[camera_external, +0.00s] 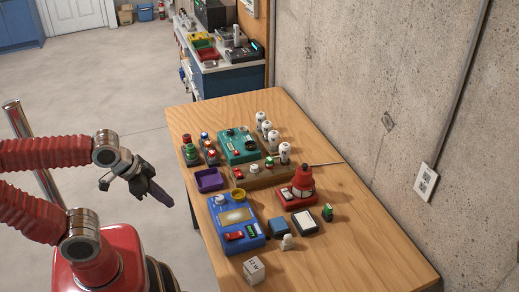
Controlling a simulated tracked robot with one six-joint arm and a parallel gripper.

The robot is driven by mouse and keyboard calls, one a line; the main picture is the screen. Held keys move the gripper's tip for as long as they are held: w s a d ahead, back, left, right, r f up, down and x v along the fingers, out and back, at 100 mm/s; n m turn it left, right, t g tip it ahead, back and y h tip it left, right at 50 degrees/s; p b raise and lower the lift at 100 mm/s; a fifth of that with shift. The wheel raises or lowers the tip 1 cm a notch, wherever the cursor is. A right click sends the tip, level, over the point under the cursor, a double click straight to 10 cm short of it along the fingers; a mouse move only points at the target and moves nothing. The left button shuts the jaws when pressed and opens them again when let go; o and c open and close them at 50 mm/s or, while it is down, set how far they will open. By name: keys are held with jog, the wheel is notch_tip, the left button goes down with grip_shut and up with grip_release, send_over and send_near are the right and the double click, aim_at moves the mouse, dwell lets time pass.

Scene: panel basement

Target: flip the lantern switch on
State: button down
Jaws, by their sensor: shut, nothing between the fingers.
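A red device with a domed top, which looks like the lantern (303,179), stands upright on the wooden table (350,250) at right of centre. A light face shows low on its front; I cannot make out its switch or setting. My gripper (165,199) hangs in the air left of the table, its fingers together and pointing down to the right. It is shut and empty, well apart from the red device, with the blue panel between them.
A blue panel (222,232) with a red switch, a purple tray (208,180), a teal box (236,150) and several white bulbs (284,151) on a wooden strip crowd the table. Small blocks lie in front. A concrete wall (400,80) borders the right. The table's near right is clear.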

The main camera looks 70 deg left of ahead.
jog(key=r+g, duration=0.2)
send_over(290, 196)
jog(key=s+a, duration=0.2)
jog(key=s, duration=0.2)
jog(key=shift+w+d+f+h, duration=0.1)
jog(key=shift+d+f+h, duration=0.05)
jog(key=shift+d+h, duration=0.15)
dwell(0.4)
jog(key=x, duration=0.8)
jog(key=s+x, duration=0.1)
jog(key=x, duration=0.4)
jog(key=shift+s+d+f, duration=0.1)
jog(key=shift+f, duration=0.5)
